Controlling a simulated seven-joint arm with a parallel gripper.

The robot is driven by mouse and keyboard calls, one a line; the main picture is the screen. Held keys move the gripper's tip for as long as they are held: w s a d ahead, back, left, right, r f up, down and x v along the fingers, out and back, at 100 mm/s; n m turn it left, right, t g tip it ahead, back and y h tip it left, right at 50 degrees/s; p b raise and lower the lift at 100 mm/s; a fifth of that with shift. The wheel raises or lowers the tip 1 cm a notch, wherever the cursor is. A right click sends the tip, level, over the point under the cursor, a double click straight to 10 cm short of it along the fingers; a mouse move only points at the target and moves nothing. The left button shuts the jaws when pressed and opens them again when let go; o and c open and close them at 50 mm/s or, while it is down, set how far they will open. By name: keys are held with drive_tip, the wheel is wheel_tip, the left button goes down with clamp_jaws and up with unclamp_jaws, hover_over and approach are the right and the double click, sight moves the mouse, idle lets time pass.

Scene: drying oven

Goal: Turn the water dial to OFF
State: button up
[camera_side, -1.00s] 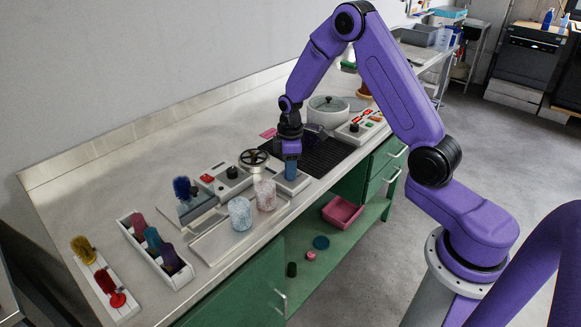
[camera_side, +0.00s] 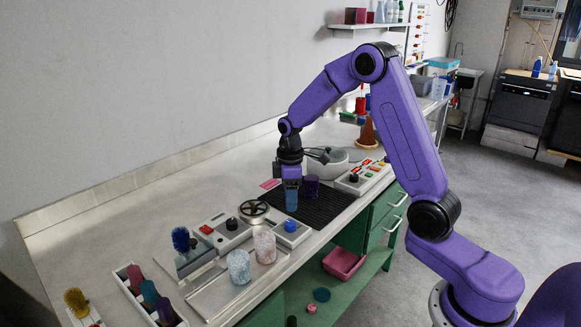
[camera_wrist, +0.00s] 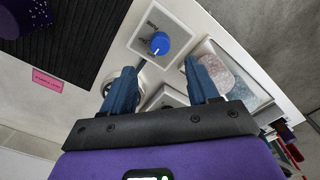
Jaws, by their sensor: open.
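The water dial is likely the blue round knob (camera_side: 290,226) on a small white base plate (camera_side: 301,238) at the bench's front, beside the black mat. The knob (camera_wrist: 160,43) also shows in the wrist view, near the top middle, with a pale pointer mark and small dark labels on its plate; I cannot read which label it points to. My gripper (camera_side: 291,198) points down above the bench, apart from the knob. In the wrist view my gripper's two blue fingers (camera_wrist: 161,82) are spread with nothing between them, and the knob lies beyond their tips.
A black-knobbed panel (camera_side: 222,229), a handwheel (camera_side: 254,210) and two speckled cups (camera_side: 264,246) stand left of the dial. A purple cup (camera_side: 311,187) stands on the black mat (camera_side: 330,205) close to my gripper.

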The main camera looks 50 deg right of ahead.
wheel_tip(320, 180, up, 10)
drive_tip(key=shift+f, duration=0.25)
drive_tip(key=shift+a, duration=0.1)
drive_tip(key=s+a+n, duration=0.2)
drive_tip(key=s+a, duration=1)
drive_tip(key=s, duration=0.2)
drive_tip(key=s+f+n, duration=0.1)
drive_tip(key=s, duration=1.8)
drive_tip(key=shift+d+f, duration=0.3)
drive_tip(key=shift+d, duration=0.15)
